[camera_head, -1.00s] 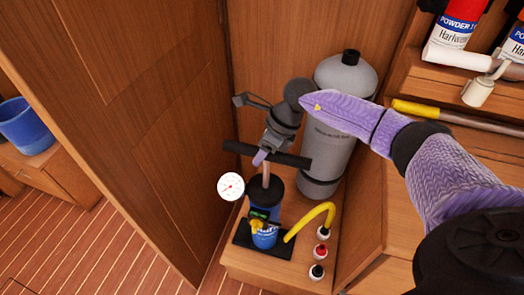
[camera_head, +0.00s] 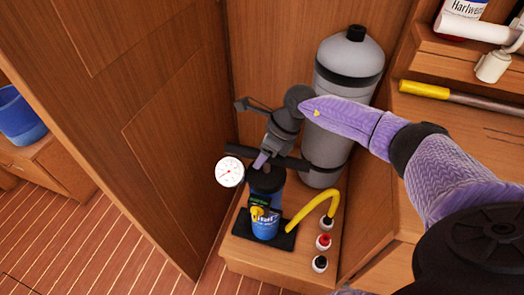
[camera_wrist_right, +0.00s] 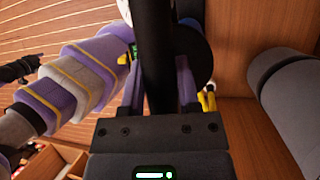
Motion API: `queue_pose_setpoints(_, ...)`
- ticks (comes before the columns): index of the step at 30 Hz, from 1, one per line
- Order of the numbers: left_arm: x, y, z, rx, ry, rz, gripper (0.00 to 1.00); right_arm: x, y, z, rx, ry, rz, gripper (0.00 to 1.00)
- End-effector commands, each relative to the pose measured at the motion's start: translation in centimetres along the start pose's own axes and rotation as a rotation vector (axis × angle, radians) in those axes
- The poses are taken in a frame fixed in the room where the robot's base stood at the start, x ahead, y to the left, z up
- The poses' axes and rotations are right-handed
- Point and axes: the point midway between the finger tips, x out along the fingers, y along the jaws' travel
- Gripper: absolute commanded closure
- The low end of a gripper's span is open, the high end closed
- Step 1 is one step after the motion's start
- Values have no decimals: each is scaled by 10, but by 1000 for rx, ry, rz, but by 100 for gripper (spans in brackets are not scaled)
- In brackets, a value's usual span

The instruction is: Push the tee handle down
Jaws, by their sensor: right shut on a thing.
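The black tee handle (camera_head: 238,150) sits just above the blue pump body (camera_head: 266,183) in the head view. Little or none of the shaft shows between them. My right gripper (camera_head: 262,160) is shut around the middle of the handle from above. In the right wrist view the black handle bar (camera_wrist_right: 157,60) runs between the two purple fingers, with one on each side. The pump stands on a black base plate (camera_head: 285,241). My left gripper does not show in the head view.
A white gauge (camera_head: 230,172) stands left of the pump. A grey cylinder (camera_head: 348,62) stands close behind. A wooden panel (camera_head: 170,110) borders the left.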

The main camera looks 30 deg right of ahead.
Motion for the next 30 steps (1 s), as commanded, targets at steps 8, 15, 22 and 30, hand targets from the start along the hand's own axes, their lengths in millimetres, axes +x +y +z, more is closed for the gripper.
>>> queue_pose_setpoints(8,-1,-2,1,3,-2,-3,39,2,1,-3,1,12,4,34)
queue_pose_setpoints(15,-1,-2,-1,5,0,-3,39,1,1,-2,1,10,3,24)
queue_pose_setpoints(22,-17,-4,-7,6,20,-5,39,-40,1,0,-1,8,-1,24)
queue_pose_setpoints(30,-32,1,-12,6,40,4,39,-94,1,-1,0,10,1,24)
